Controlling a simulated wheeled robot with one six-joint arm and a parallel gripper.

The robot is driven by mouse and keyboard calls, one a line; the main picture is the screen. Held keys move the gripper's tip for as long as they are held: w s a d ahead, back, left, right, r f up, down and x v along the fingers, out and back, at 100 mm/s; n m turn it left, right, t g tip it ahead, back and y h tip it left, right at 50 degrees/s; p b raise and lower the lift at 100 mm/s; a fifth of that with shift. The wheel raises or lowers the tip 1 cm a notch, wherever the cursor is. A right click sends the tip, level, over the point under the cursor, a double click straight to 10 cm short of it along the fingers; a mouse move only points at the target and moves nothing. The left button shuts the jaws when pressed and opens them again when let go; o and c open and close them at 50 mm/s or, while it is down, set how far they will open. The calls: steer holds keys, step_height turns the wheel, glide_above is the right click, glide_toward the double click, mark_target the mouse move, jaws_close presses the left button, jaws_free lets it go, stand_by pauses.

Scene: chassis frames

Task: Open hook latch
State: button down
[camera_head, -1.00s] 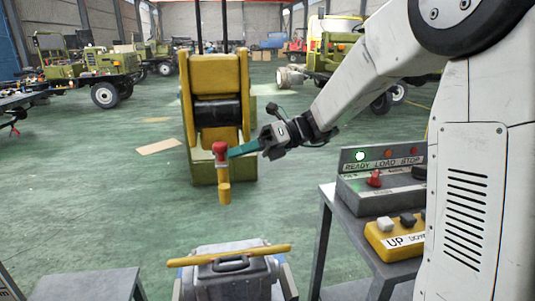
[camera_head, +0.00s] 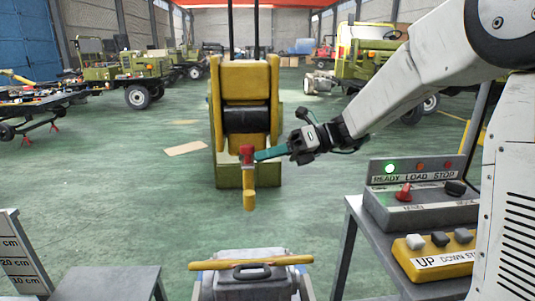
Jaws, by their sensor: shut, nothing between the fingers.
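A yellow machine (camera_head: 245,78) with a black roller stands ahead in the head view. On its front, a red piece (camera_head: 247,152) sits above a hanging yellow handle (camera_head: 249,200). They look like the hook latch, but the hook itself is too small to make out. My gripper (camera_head: 262,155) reaches in from the right with its long teal fingers shut and empty. The fingertips are at the right side of the red piece; I cannot tell whether they touch it.
A control panel (camera_head: 425,205) with a lit green READY lamp and a yellow UP/DOWN box (camera_head: 436,252) stand on a grey table at right. A grey case (camera_head: 250,278) with a yellow bar is at front. A grey stand (camera_head: 105,284) is at lower left. Green floor between is clear.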

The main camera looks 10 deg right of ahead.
steer(key=s+d, duration=0.2)
steer(key=d, duration=0.9)
steer(key=shift+d+f, duration=0.2)
steer(key=shift+f, duration=0.1)
